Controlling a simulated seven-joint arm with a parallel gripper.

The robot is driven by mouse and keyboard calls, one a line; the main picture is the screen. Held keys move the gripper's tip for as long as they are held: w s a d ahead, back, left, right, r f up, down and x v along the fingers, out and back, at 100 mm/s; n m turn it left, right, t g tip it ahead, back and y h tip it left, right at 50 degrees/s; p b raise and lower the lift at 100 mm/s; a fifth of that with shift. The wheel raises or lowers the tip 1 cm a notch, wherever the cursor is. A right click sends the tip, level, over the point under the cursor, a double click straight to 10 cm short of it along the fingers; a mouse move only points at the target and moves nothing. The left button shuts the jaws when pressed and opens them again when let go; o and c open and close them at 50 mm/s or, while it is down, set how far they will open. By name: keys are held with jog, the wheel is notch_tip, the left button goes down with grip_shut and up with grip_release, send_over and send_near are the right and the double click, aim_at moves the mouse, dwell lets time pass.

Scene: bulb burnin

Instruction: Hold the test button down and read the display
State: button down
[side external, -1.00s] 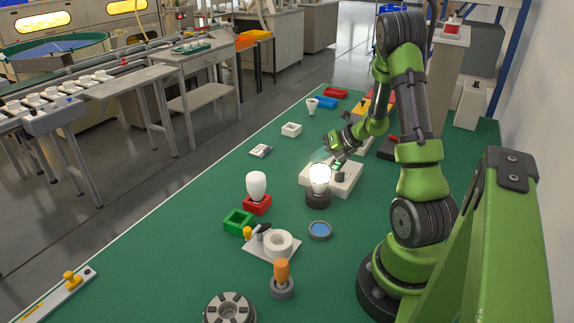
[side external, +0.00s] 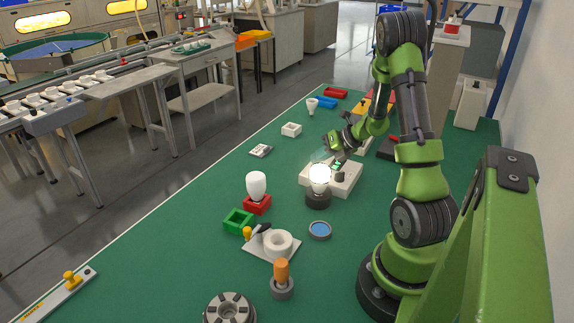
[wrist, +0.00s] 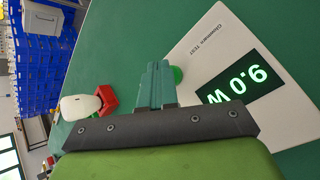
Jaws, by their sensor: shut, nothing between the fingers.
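The white tester box (side external: 346,184) sits mid-table, with a lit bulb (side external: 319,176) upright in a dark round socket at its near side. In the wrist view, the box's dark display (wrist: 242,85) shows bright green characters, upside down, that read 9.0 W. The green test button (wrist: 178,75) is partly hidden behind my fingers. My gripper (wrist: 156,66) is shut and empty, its teal fingertips at the button. In the side view my gripper (side external: 334,151) is low over the box; fingertip contact is hard to make out.
A white bulb (side external: 256,186) stands in a red holder (side external: 257,206) left of the box. A green tray (side external: 239,221), a white ring fixture (side external: 278,243), a blue-topped disc (side external: 320,230) and an orange-handled tool (side external: 281,271) are nearer.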

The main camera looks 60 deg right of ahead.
jog(key=shift+r, duration=0.15)
dwell(0.4)
jog(key=shift+r, duration=0.75)
jog(key=shift+r, duration=2.5)
